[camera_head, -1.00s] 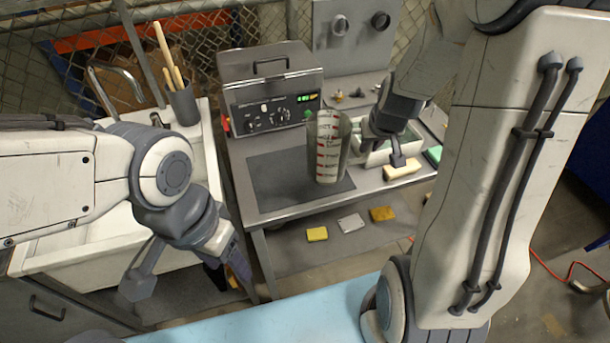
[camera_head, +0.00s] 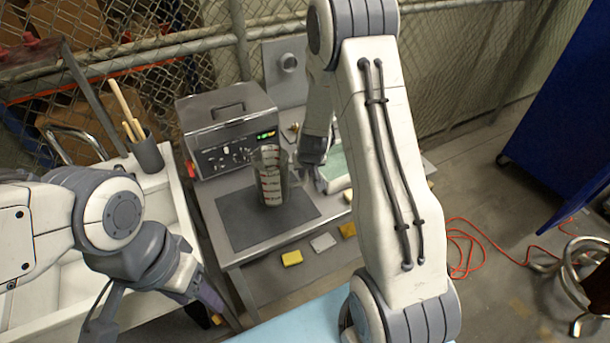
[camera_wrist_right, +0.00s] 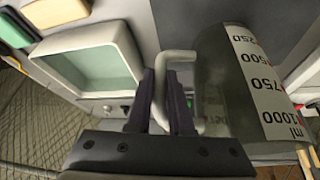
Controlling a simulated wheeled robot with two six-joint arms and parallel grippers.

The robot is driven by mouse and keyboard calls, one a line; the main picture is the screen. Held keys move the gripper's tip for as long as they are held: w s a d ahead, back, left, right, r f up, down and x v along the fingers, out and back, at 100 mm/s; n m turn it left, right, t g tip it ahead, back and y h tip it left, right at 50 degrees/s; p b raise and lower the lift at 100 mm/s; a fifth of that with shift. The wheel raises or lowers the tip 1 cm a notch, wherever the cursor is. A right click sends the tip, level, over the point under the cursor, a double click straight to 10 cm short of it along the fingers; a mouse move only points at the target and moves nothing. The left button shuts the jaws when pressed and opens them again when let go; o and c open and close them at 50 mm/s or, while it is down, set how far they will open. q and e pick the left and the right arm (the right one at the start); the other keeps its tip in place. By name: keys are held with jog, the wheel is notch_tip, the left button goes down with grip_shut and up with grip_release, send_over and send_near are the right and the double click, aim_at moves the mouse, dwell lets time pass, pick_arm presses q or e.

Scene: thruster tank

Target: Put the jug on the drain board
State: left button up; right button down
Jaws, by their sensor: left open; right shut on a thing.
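The jug (camera_head: 270,178) is a clear grey cylinder with red and white volume marks. It is upright over the dark grey flat board (camera_head: 240,228) on the metal bench, which looks like the drain board. I cannot tell whether its base touches the board. In the right wrist view the jug (camera_wrist_right: 245,85) is beside my right gripper (camera_wrist_right: 165,85), whose dark fingers are closed on its pale handle (camera_wrist_right: 160,100). My left gripper (camera_head: 212,298) is open and empty, low in front of the sink.
A steel tank unit (camera_head: 230,125) stands behind the jug. The white sink (camera_head: 135,250) is left, with a cup of wooden-handled tools (camera_head: 147,154). Sponges (camera_head: 291,257) lie on the lower shelf.

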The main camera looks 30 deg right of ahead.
aim_at(306, 181)
jog(key=shift+w+f, duration=0.1)
jog(key=shift+f, duration=2.05)
jog(key=shift+f+b, duration=0.15)
jog(key=shift+b, duration=0.25)
jog(key=c, duration=0.8)
grip_release()
